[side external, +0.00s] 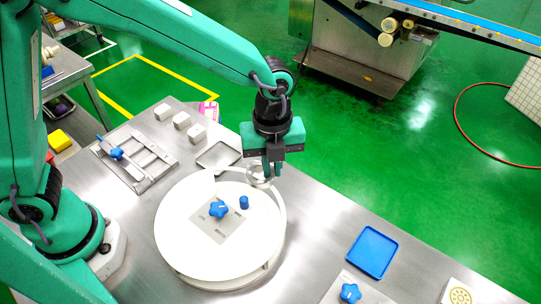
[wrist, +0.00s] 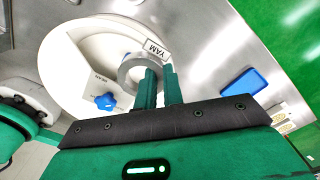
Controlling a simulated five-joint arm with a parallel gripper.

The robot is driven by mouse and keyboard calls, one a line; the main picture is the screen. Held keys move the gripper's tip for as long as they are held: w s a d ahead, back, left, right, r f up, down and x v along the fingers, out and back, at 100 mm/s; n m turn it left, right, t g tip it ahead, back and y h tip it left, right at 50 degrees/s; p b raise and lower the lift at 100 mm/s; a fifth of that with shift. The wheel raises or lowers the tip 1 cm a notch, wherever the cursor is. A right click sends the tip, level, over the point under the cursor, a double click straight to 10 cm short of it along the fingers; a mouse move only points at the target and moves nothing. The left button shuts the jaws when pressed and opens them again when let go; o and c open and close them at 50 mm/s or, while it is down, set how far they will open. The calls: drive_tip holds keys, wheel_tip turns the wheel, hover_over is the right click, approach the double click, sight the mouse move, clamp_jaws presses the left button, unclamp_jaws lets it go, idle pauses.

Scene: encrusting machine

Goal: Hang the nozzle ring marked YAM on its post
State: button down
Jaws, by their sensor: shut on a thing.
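A pale grey nozzle ring (wrist: 126,73) carries a white tag (wrist: 155,50) that reads YAM in the wrist view. My gripper (wrist: 160,74) is shut on the ring at its edge. In the side external view my gripper (side external: 272,172) holds the ring (side external: 260,181) above the far right rim of the round white platform (side external: 178,245). A short blue cylinder (side external: 244,202) and a blue star knob (side external: 219,210) stand on a grey labelled plate on the platform. I cannot tell which part is the YAM post; the labels are too small to read.
A blue tray (side external: 372,252) lies to the right on the steel table, with another blue star knob (side external: 350,292) in front. A metal frame (side external: 135,158), several pale blocks (side external: 181,120) and a shallow metal tray (side external: 219,155) lie behind the platform. Bare steel shows between platform and blue tray.

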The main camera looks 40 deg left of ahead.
sight(253, 206)
drive_tip(key=shift+m, duration=0.3)
drive_tip(key=shift+s+a, duration=0.55)
drive_tip(key=shift+s, duration=0.35)
drive_tip(key=shift+s+a, duration=0.55)
drive_tip(key=shift+s, duration=0.3)
drive_tip(key=shift+f, duration=0.25)
drive_tip(key=shift+f, duration=1.8)
drive_tip(key=shift+f, duration=2.1)
drive_tip(key=c, duration=1.5)
unclamp_jaws()
drive_tip(key=shift+s+a+f, duration=0.1)
drive_tip(key=shift+s, duration=0.05)
drive_tip(key=shift+c, duration=0.4)
drive_tip(key=shift+r, duration=0.2)
drive_tip(key=shift+c, duration=0.2)
